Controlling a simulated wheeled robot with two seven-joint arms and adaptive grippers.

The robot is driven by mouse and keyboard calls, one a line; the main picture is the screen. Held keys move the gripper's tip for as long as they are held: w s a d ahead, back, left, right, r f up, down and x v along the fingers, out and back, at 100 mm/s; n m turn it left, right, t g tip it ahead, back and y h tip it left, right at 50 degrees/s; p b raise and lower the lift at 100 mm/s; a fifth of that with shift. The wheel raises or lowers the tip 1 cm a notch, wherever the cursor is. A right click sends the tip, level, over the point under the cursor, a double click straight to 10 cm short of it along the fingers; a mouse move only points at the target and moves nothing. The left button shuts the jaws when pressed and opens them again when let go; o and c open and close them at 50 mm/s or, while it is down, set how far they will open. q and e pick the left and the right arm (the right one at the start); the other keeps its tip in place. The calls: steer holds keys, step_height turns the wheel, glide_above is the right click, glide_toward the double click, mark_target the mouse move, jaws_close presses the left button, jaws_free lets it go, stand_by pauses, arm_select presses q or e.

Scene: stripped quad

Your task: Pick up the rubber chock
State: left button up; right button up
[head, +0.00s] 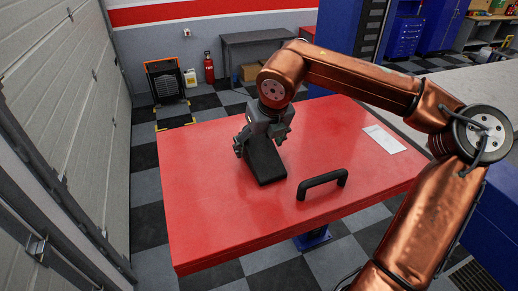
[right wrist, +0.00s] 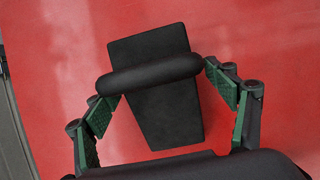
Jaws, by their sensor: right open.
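The black rubber chock (head: 265,167) lies on the red table top, left of the table's middle in the head view. In the right wrist view the chock (right wrist: 158,110) is a dark tapered block with a thick rounded bar across it. My right gripper (head: 262,139) is directly over the chock and hides its far part in the head view. In the right wrist view its open green-padded fingers (right wrist: 158,94) are on either side of the chock. I cannot tell whether they touch the bar's ends. My left gripper is in neither view.
The red table (head: 215,228) has a black handle (head: 322,183) standing right of the chock and a white sheet (head: 384,139) at the right. The table's front left is clear. A fire extinguisher (head: 209,68) and a grey bench (head: 257,38) stand behind.

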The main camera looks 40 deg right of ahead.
steer(key=shift+c, duration=0.2)
steer(key=c, duration=1.7)
